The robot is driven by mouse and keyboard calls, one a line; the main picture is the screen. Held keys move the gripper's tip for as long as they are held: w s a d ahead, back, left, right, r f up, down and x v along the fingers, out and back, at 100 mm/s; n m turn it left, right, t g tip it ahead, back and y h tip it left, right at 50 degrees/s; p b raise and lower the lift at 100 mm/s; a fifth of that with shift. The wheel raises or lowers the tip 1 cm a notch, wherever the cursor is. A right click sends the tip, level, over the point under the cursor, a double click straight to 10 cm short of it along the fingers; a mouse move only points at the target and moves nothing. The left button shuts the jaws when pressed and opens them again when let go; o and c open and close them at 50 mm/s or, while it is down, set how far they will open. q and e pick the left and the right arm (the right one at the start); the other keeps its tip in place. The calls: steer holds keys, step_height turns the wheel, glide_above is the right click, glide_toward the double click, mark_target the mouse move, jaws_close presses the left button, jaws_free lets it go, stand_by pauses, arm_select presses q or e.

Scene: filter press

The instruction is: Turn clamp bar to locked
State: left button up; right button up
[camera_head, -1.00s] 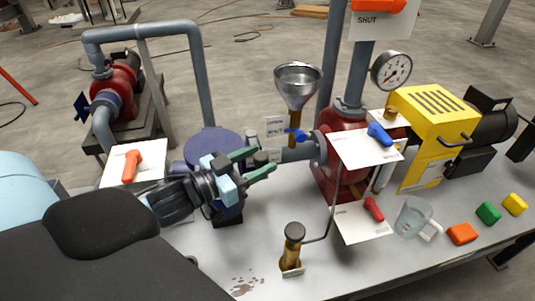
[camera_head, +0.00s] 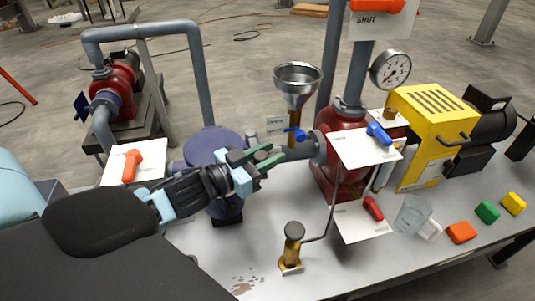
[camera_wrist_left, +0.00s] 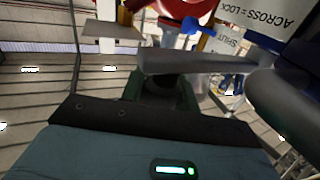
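My left gripper (camera_head: 274,155) reaches in from the left, just right of the blue drum (camera_head: 212,142) with its flat lid. Its two green fingers are apart, beside the grey pipe stub of the red pump. In the left wrist view, a grey bar (camera_wrist_left: 190,62), probably the clamp bar, crosses just in front of the green fingers (camera_wrist_left: 163,88). I cannot tell whether they touch it. A white label (camera_wrist_left: 268,18) reading "ACROSS = LOCK" is at the upper right. In the head view the bar is not clearly visible behind my gripper. My right gripper is not in view.
The red pump body (camera_head: 340,175) and funnel (camera_head: 297,85) stand close to the gripper's right. A brass hand pump (camera_head: 292,245) stands in front. A glass beaker (camera_head: 410,215) and coloured blocks lie at right. The front bench surface is mostly clear.

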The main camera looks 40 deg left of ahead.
arm_select(q)
jaws_close()
steer(key=shift+s+a+m+g+h+p, duration=0.55)
steer(key=shift+s+m+h, duration=0.35)
steer(key=shift+h, duration=0.4)
steer(key=shift+s+a+m+g+h, duration=0.3)
steer(key=shift+a+m+g+h, duration=0.25)
steer(key=shift+h, duration=0.25)
steer(key=shift+d, duration=0.1)
steer(key=o, duration=0.7)
jaws_free()
steer(key=shift+o, duration=0.2)
steer(key=shift+s, duration=0.1)
